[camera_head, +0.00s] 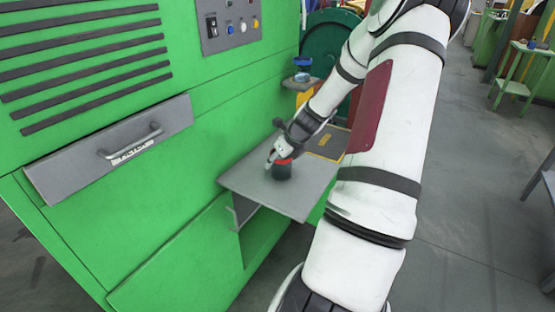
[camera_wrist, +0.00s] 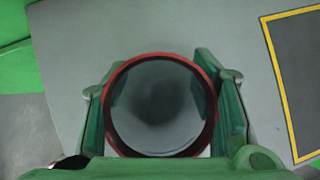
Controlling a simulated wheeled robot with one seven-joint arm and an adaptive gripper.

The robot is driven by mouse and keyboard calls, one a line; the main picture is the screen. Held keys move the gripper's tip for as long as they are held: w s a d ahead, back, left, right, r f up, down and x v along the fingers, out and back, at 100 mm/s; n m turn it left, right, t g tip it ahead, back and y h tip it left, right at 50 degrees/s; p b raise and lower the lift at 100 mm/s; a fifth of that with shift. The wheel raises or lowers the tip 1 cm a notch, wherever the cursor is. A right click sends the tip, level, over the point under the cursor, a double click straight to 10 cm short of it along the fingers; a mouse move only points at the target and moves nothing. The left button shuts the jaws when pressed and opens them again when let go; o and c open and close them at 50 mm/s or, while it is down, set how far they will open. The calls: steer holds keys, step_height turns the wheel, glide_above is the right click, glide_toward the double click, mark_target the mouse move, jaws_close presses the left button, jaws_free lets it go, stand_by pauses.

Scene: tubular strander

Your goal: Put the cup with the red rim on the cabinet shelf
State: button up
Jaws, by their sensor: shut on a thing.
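The dark cup with the red rim (camera_head: 282,170) is at the grey cabinet shelf (camera_head: 303,204) in the head view. In the wrist view I look down into the cup (camera_wrist: 161,146), which seems upright and empty. My gripper (camera_head: 274,162) is shut on the cup, with one finger on each side of it in the wrist view (camera_wrist: 160,108). I cannot tell whether the cup's base touches the shelf or hangs just above it. The cup's base is hidden in the wrist view.
The green cabinet (camera_head: 150,215) has a grey drawer (camera_head: 65,172) with a handle. A yellow-outlined rectangle (camera_head: 328,144) marks the shelf's back right. A blue item (camera_head: 303,63) sits on a small ledge behind. Bare shelf surface lies around the cup.

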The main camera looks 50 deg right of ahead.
steer(key=o, duration=1.1)
steer(key=shift+f, duration=0.1)
steer(key=p+v, duration=0.2)
steer(key=v, duration=0.9)
steer(key=w+a+r+n+g+y, duration=0.1)
steer(key=a+r+n, duration=0.4)
steer(key=a+n, duration=0.55)
steer(key=w+a+r+n+g, duration=0.1)
steer(key=a+r+n, duration=0.5)
steer(key=a, duration=0.7)
steer(key=s+a+r+n, duration=0.1)
steer(key=s+a+n, duration=0.4)
steer(key=n, duration=0.2)
steer(key=s+a+r+n+g, duration=0.1)
steer(key=s+a+n, duration=0.5)
steer(key=n, duration=0.1)
steer(key=s+a+r+n, duration=0.2)
steer(key=s+a+n, duration=0.3)
steer(key=n, duration=0.3)
steer(key=shift+s+a+r+y, duration=0.15)
steer(key=shift+s+a+y, duration=0.15)
steer(key=shift+s, duration=0.35)
